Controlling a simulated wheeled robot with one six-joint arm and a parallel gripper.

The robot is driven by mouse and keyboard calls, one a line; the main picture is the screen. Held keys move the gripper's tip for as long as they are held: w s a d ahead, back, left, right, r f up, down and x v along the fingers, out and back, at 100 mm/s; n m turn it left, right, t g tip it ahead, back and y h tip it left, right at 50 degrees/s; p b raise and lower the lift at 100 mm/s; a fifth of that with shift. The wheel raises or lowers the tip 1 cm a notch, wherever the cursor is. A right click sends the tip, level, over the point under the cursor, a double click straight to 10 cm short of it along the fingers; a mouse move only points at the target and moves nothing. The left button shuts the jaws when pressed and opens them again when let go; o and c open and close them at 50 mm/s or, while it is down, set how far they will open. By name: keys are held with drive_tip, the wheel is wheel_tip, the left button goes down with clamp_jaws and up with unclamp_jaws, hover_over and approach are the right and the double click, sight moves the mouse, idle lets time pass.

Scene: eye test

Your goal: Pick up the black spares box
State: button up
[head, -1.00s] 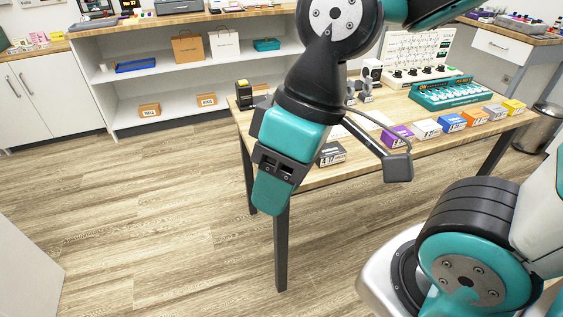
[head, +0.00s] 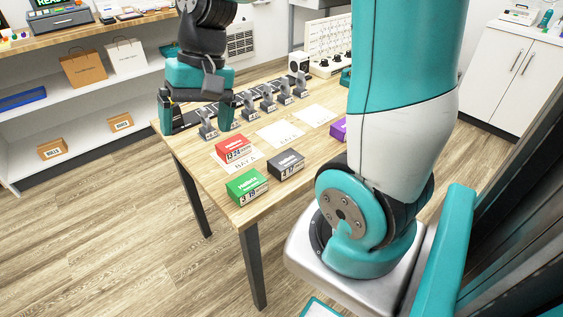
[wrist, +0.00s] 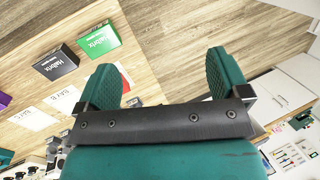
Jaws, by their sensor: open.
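The black spares box (head: 286,165) lies on the wooden table, right of the green box (head: 246,186) and the red box (head: 233,149). In the wrist view the black box (wrist: 55,62) is at the upper left, clear of the fingers. My gripper (head: 197,125) is over the table's far left part, behind and left of these boxes, with nothing seen between its fingers. In the wrist view its two teal fingers (wrist: 165,80) are spread wide, with floor behind the gap. The left finger there partly covers the red box (wrist: 104,82).
White bay sheets (head: 279,133) lie behind the black box. A row of grey stands (head: 268,104) runs along the table's back. A purple box (head: 338,129) is partly hidden by my arm. Shelves (head: 75,118) stand at the left, with open floor between.

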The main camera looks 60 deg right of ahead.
drive_tip(key=w+d+f+m, duration=0.1)
drive_tip(key=d+f+m, duration=0.1)
drive_tip(key=d+m, duration=0.35)
drive_tip(key=w+d+f+m, duration=0.1)
drive_tip(key=d+f+m, duration=0.15)
drive_tip(key=d, duration=0.65)
drive_tip(key=m, duration=0.8)
approach(287, 158)
drive_tip(key=shift+t+y, duration=0.4)
drive_tip(key=x, duration=0.5)
drive_tip(key=shift+s+d+f, duration=0.15)
drive_tip(key=shift+d+f, duration=0.2)
drive_tip(key=shift+s+x, duration=0.1)
drive_tip(key=shift+x, duration=1.35)
drive_tip(key=shift+s+x, duration=0.15)
drive_tip(key=shift+x, duration=1.3)
drive_tip(key=shift+r, duration=0.1)
drive_tip(key=c, duration=1)
drive_tip(key=shift+c, duration=0.2)
drive_tip(key=shift+w+r, duration=0.1)
